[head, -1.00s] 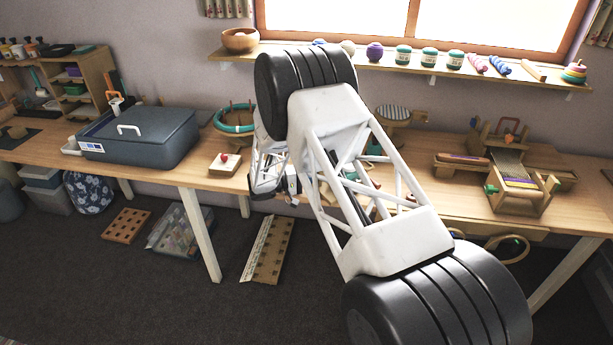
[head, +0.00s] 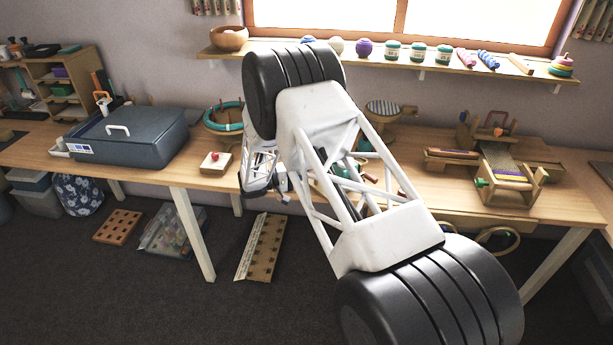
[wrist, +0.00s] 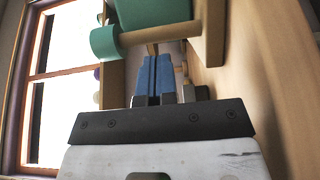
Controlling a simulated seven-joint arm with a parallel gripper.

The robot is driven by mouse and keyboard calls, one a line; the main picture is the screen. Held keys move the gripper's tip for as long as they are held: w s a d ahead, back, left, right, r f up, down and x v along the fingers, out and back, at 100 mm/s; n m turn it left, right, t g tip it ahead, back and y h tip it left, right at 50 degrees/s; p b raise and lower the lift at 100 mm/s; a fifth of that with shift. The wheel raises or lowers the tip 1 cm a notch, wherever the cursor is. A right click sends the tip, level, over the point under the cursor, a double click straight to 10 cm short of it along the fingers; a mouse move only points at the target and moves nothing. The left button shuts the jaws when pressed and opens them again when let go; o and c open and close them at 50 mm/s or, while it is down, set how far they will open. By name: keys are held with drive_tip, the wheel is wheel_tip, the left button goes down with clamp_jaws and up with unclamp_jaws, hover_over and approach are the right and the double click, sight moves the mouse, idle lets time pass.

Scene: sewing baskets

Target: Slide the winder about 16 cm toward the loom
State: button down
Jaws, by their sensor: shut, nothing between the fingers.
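The loom (head: 508,178), a wooden frame with a purple and yellow band, stands on the right part of the bench. A wooden piece with teal cylinders (wrist: 104,43) shows close by in the wrist view; it may be the winder, but I cannot be sure. In the head view, teal and wooden parts show only in gaps behind my arm. My gripper (wrist: 152,62) is shut and empty, with its blue fingers beside the wooden piece; I cannot tell whether they touch it. My arm hides most of this area in the head view.
A striped round-topped stand (head: 384,108) is at the back of the bench. A small block with a red knob (head: 216,162), a teal ring (head: 223,116) and a grey lidded case (head: 128,138) lie to the left. A shelf (head: 390,63) with yarn runs along the window.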

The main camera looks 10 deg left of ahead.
drive_tip(key=v, duration=0.7)
drive_tip(key=w+v, duration=0.1)
drive_tip(key=v, duration=0.3)
drive_tip(key=shift+a+r, duration=0.1)
drive_tip(key=shift+a, duration=0.3)
drive_tip(key=shift+d, duration=0.1)
drive_tip(key=s+d+r+m+g+y, duration=0.1)
drive_tip(key=s+d+r+g+y, duration=0.3)
drive_tip(key=d+r, duration=0.85)
drive_tip(key=s+d+r+m+g+y, duration=0.15)
drive_tip(key=s+d+r+g, duration=0.25)
drive_tip(key=s+d+r, duration=0.8)
drive_tip(key=s+d+r+m+t+y, duration=0.1)
drive_tip(key=s+d+r+y, duration=0.35)
drive_tip(key=s+d, duration=0.6)
drive_tip(key=s+d+r+m+t+y, duration=0.1)
drive_tip(key=s+d+r+y, duration=0.2)
drive_tip(key=s+d+y, duration=0.7)
drive_tip(key=w+a+f+n+h, duration=0.1)
drive_tip(key=w+a+f+h, duration=0.15)
drive_tip(key=w+a, duration=0.55)
drive_tip(key=w+a+f+n+h, duration=0.1)
drive_tip(key=w+a+f+n, duration=0.2)
drive_tip(key=w, duration=0.8)
drive_tip(key=w+a+f, duration=1)
drive_tip(key=w+f, duration=0.4)
drive_tip(key=f, duration=0.1)
drive_tip(key=shift+w+a+y, duration=0.35)
drive_tip(key=shift+w, duration=0.05)
